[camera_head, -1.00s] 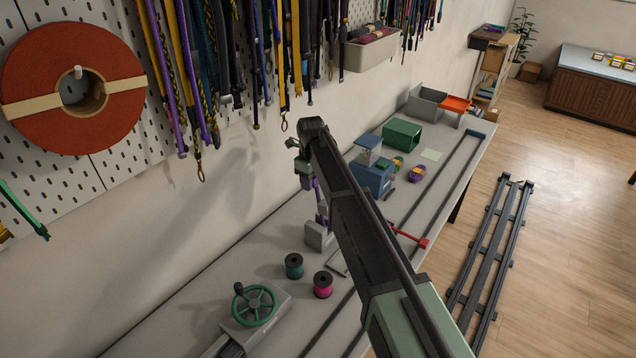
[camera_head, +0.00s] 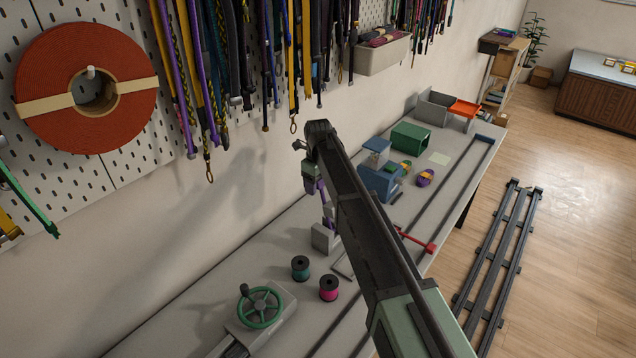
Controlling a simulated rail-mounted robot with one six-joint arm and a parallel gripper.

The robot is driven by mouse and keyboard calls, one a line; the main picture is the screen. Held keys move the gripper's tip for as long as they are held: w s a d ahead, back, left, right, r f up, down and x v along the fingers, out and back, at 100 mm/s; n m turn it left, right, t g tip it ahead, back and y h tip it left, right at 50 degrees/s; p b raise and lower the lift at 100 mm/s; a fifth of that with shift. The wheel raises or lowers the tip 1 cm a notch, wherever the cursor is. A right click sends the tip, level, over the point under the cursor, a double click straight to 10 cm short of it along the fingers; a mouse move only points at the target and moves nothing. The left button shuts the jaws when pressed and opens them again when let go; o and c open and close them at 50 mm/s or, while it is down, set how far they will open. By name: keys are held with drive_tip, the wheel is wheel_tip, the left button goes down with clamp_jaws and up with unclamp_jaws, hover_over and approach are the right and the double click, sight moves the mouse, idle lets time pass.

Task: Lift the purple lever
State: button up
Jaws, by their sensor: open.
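The purple lever (camera_head: 328,205) stands up from a grey block (camera_head: 323,238) on the bench, just left of my arm. It is small in view, and my arm hides part of the area around it. My gripper (camera_head: 313,184) hangs below my arm's wrist, close to the upper end of the lever. It is open. The fingertips are too small to tell whether they touch the lever or stand around it.
A red-handled lever (camera_head: 416,241) lies right of my arm. A blue device (camera_head: 379,182) and a green box (camera_head: 411,137) stand farther back. Cords hang on the pegboard.

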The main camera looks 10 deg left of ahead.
wheel_tip(320, 180, up, 11)
drive_tip(key=p, duration=1)
drive_tip(key=shift+p, duration=0.3)
drive_tip(key=shift+f, duration=0.2)
drive_tip(key=n, duration=0.3)
drive_tip(key=shift+s+n, duration=0.1)
drive_tip(key=shift+n, duration=0.2)
drive_tip(key=s+d+f+n+b, duration=0.3)
drive_tip(key=s+d+n, duration=0.4)
drive_tip(key=s, duration=0.3)
drive_tip(key=s+d+f+n+b, duration=0.4)
drive_tip(key=s+d+n, duration=0.3)
drive_tip(key=s+d, duration=0.3)
drive_tip(key=s+d+f+n+b, duration=0.4)
drive_tip(key=s+d+n, duration=0.3)
drive_tip(key=s, duration=0.4)
drive_tip(key=shift+s+d+f+b, duration=0.2)
drive_tip(key=shift+s+d+b, duration=0.2)
drive_tip(key=shift+d, duration=0.45)
